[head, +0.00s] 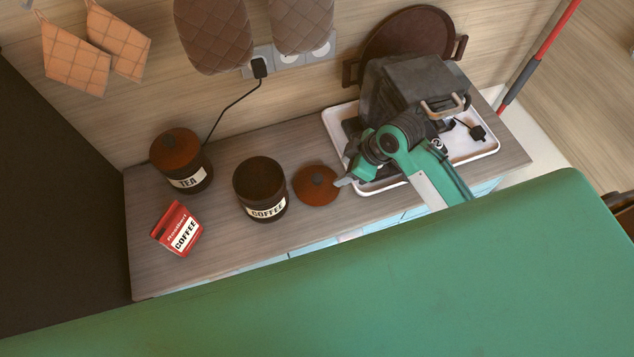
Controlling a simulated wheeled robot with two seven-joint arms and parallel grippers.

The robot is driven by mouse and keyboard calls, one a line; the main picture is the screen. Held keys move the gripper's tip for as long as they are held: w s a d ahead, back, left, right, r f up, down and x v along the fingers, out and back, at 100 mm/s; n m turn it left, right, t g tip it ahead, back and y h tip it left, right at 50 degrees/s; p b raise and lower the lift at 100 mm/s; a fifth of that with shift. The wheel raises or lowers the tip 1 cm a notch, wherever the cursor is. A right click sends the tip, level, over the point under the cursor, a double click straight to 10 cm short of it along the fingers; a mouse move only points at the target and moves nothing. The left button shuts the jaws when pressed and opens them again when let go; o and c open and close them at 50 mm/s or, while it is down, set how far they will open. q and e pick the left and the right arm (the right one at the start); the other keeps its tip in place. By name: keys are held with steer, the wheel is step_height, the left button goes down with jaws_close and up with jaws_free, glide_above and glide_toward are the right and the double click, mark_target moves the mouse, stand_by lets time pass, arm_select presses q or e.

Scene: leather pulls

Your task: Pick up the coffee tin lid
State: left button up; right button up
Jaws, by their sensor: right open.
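Whether a fingertip touches the lid I cannot tell. My left gripper is not in view.
A tea tin (187,178) with its lid on and a red coffee packet (175,229) stand at the left. A white tray (485,149) with a dark appliance (400,80) is behind my right arm. Bare counter (222,250) lies in front of the tins.

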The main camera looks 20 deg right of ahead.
mark_target(317, 177)
steer(key=shift+n, duration=0.4)
steer(key=x, duration=0.2)
steer(key=w+p+x, duration=0.1)
steer(key=x, duration=0.2)
steer(key=p+x, duration=0.1)
steer(key=x, duration=0.1)
steer(key=shift+w+a, duration=0.3)
steer(key=shift+w, duration=0.1)
steer(key=shift+w+a+f+p, duration=0.15)
steer(key=shift+f+p, duration=0.15)
steer(key=shift+p, duration=0.25)
steer(key=p+x, duration=0.2)
steer(key=x, duration=0.1)
steer(key=shift+w+a+f, duration=0.1)
steer(key=shift+a+f, duration=0.1)
steer(key=shift+f, duration=0.15)
steer(key=shift+w+a+f, duration=0.1)
steer(key=shift+f, duration=0.35)
steer(key=c, duration=1.1)
